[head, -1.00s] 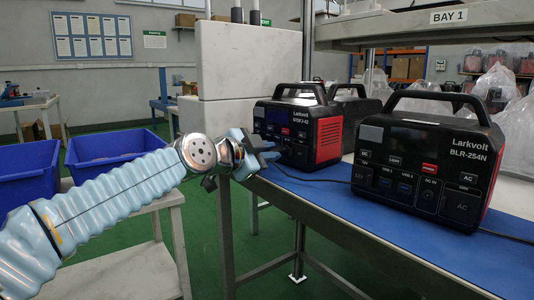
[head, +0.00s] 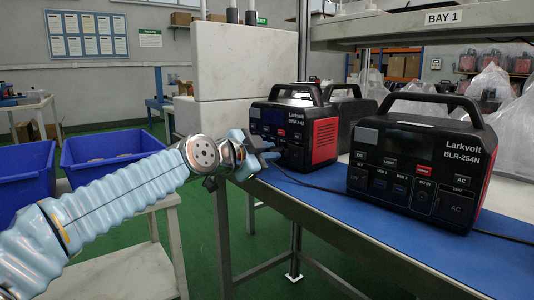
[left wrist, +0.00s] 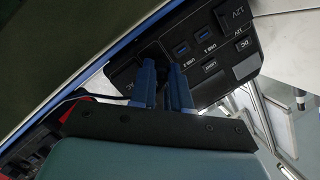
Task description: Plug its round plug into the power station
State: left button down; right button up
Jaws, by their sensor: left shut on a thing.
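My left gripper (head: 268,156) is at the lower front panel of the red-sided power station (head: 326,140), which stands at the left end of the blue bench. In the left wrist view, the two blue fingers (left wrist: 164,85) are shut on the round plug, mostly hidden between them. A thin black cable (left wrist: 90,97) runs left from the fingers. The fingertips are close to a dark round spot beside the USB sockets on the front panel (left wrist: 210,60). I cannot tell whether the plug is touching the socket or in it. My right gripper is not in view.
A larger power station, BLR-254N (head: 420,155), stands to the right on the blue mat (head: 335,212). A cable (head: 310,185) lies on the mat between the stations. Blue bins (head: 110,152) stand at the left. A dark case (head: 352,112) is behind the red-sided station.

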pick_arm(q)
jog(key=shift+w+d, duration=0.15)
jog(key=c, duration=1)
grip_release()
jog(key=shift+f, duration=0.1)
jog(key=shift+d, duration=0.1)
jog(key=b+v, duration=0.2)
jog(key=v, duration=1.2)
jog(key=shift+a, duration=0.25)
